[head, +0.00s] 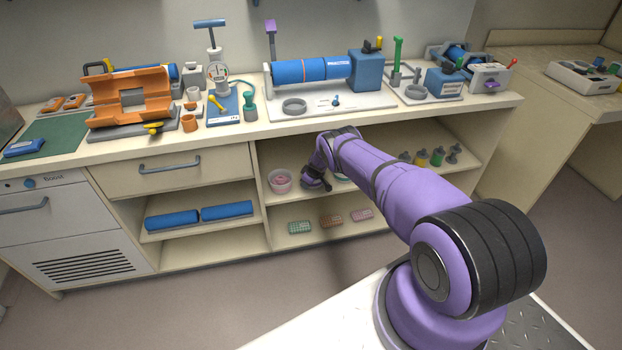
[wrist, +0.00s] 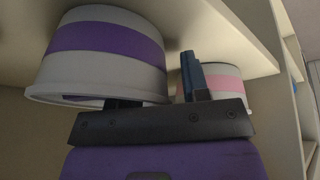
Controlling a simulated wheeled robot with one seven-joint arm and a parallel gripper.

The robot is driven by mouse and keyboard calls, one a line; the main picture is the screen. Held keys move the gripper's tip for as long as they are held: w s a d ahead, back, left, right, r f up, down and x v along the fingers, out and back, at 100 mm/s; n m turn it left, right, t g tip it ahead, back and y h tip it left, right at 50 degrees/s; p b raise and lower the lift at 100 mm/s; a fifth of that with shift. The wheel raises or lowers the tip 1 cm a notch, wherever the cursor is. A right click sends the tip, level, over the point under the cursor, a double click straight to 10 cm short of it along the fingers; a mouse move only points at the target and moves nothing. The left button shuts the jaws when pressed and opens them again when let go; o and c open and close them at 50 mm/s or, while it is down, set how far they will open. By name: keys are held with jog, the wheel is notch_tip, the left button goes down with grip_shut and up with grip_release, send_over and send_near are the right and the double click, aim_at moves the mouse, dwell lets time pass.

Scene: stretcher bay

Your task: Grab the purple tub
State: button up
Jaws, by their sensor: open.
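The purple tub (wrist: 105,50), white with a purple band, fills the upper left of the wrist view, which appears upside down with the tub's rim lowest. My gripper (wrist: 160,88) is open, right at the tub. One finger shows just right of the tub's side. The other finger is mostly hidden behind the tub's rim, so the tub's wall appears between the fingers. I cannot tell whether either finger touches it. In the head view my gripper (head: 315,182) reaches into the upper shelf, and the purple tub cannot be made out behind my arm.
A pink-banded tub (wrist: 232,88) stands close beside the purple one; it also shows in the head view (head: 280,181). The shelf board (wrist: 235,20) and an upright panel (wrist: 285,85) are close. Several small bottles (head: 437,157) stand farther right. The bench top (head: 215,140) overhangs the shelf.

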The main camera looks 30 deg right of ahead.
grip_shut()
jog(key=shift+r, duration=0.1)
